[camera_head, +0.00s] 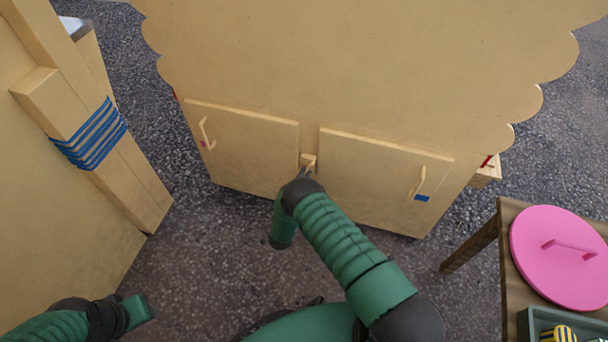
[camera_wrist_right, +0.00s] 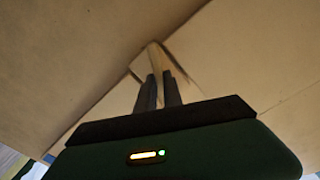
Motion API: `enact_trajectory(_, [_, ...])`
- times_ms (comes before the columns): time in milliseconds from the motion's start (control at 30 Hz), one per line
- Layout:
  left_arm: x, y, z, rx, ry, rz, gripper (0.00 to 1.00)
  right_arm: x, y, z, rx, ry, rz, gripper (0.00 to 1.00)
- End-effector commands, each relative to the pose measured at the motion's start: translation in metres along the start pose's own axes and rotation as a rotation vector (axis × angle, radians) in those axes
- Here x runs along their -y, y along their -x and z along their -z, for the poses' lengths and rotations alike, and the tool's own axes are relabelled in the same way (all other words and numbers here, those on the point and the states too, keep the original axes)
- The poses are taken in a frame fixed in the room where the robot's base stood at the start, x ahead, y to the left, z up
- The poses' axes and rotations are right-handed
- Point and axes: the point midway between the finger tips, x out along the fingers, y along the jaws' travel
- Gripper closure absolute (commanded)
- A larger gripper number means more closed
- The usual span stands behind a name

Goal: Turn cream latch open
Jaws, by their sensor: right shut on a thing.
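The cream latch (camera_head: 308,160) is a small block between the two cabinet doors, near their top edges. The left door (camera_head: 245,146) and the right door (camera_head: 375,185) both look closed. My right gripper (camera_head: 306,172) is at the latch, its fingers shut on it. In the right wrist view the two dark fingers (camera_wrist_right: 160,90) close around the lower part of the pale latch (camera_wrist_right: 155,58). The fingers hide part of the latch.
A wooden post with blue rope (camera_head: 92,138) stands at the left. At the right a wooden table (camera_head: 512,215) holds a pink lid (camera_head: 562,262) and a green tray (camera_head: 530,322). Each door has a handle, left (camera_head: 206,134) and right (camera_head: 418,181). The dark floor before the doors is mostly clear.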

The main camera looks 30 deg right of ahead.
Motion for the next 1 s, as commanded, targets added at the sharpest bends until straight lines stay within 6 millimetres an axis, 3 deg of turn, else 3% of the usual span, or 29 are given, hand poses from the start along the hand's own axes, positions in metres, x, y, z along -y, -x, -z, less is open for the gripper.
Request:
enact_trajectory(500, [0.0,0.0002,0.0001,0.0,0.0,0.0,0.64,-0.0025,0.0022,-0.0031,0.008,0.398,-0.002,1.0])
enact_trajectory(1000, [0.0,-0.0001,0.0,0.0,0.0,0.0,0.64,-0.003,0.0022,-0.0034,0.01,0.503,-0.003,1.0])
